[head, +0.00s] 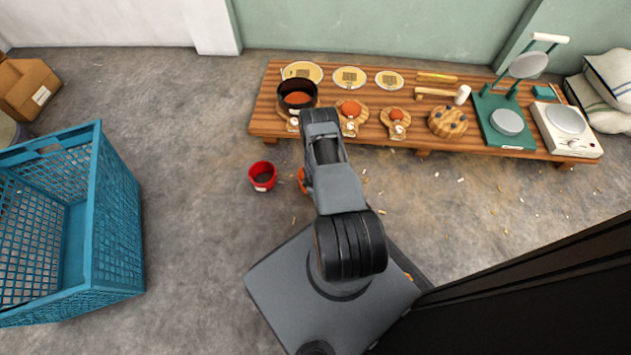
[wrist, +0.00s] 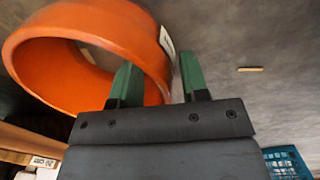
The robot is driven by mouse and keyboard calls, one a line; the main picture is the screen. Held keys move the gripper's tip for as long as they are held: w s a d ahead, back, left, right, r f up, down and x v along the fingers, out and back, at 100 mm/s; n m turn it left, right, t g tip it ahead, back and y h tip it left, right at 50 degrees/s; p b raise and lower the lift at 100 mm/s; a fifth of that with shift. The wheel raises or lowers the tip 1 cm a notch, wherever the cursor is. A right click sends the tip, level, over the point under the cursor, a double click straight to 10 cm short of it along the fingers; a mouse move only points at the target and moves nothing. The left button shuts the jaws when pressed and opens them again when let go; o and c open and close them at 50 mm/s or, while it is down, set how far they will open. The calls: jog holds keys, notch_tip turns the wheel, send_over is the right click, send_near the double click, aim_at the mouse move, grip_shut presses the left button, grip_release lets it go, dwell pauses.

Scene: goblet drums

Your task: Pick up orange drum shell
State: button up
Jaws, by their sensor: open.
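The orange drum shell (wrist: 60,27) is a wide, hollow ring filling the upper left of the wrist view, with a pale label on its right side. In the head view only a sliver of the orange drum shell (head: 301,178) shows on the floor, left of my arm; the arm hides the rest. My gripper (wrist: 158,78) is open, with two green fingers. The shell's right wall shows between the fingers: the left finger overlaps the ring, the right finger is just outside it. I cannot tell whether either finger touches it.
A red pot (head: 262,178) stands on the floor just left of the shell. A low wooden bench (head: 390,138) with drum parts and tools runs along the back. A blue crate (head: 118,220) stands at left. Bare floor lies between crate and pot.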

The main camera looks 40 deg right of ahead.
grip_shut()
dwell(0.5)
